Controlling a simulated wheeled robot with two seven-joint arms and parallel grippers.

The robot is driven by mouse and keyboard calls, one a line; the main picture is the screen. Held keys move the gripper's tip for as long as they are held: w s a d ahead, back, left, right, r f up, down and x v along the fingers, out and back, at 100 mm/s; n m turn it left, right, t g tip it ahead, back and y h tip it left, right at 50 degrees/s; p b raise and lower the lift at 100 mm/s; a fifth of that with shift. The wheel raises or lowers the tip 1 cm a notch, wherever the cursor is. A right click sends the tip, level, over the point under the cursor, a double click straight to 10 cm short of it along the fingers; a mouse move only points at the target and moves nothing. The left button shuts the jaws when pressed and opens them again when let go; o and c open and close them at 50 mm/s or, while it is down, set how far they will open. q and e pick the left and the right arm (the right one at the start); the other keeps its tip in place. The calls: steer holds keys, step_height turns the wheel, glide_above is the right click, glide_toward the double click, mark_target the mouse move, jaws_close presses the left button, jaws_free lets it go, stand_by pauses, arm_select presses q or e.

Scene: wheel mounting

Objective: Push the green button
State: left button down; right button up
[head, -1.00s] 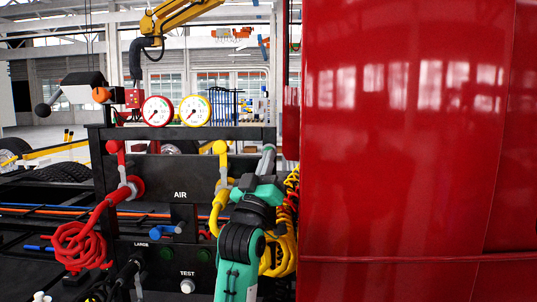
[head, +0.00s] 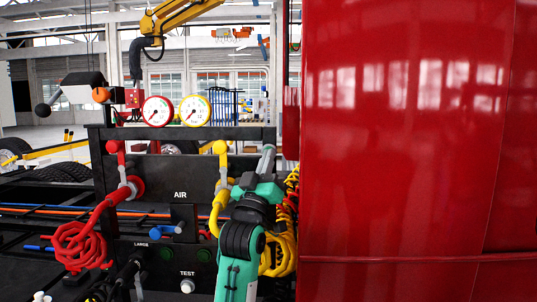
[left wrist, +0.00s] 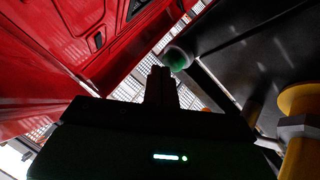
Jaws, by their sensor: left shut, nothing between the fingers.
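The green button (left wrist: 177,60) shows in the left wrist view as a green dome in a pale round housing, by the edge of a dark panel (left wrist: 250,45). My left gripper (left wrist: 161,72) is shut and empty. In that view its fingertips are just left of the button; I cannot tell whether they touch it. In the head view my left gripper (head: 267,160) is right of the yellow hose fitting, in front of the black panel (head: 180,172). I cannot make out this button there. My right gripper is not in view.
A large red body (head: 400,150) stands close on the right. Red coiled hose (head: 78,246) and yellow coiled hose (head: 280,248) hang by the panel. Two gauges (head: 195,111) sit above it. Two dark green round parts (head: 204,255) and a white knob (head: 187,286) are lower down.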

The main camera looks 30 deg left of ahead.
arm_select(q)
steer(key=shift+w+a, duration=0.15)
steer(key=shift+w, duration=0.05)
stand_by(0.3)
steer(key=shift+s+d, duration=0.45)
steer(key=shift+s, duration=0.2)
steer(key=shift+s+d+p, duration=0.1)
steer(key=shift+s+d, duration=0.4)
steer(key=shift+s, duration=0.35)
steer(key=shift+s+d+p, duration=0.15)
steer(key=shift+s+d, duration=0.4)
steer(key=shift+s, duration=0.3)
steer(key=shift+s+d+p, duration=0.1)
steer(key=shift+s+d, duration=0.4)
steer(key=shift+s, duration=0.35)
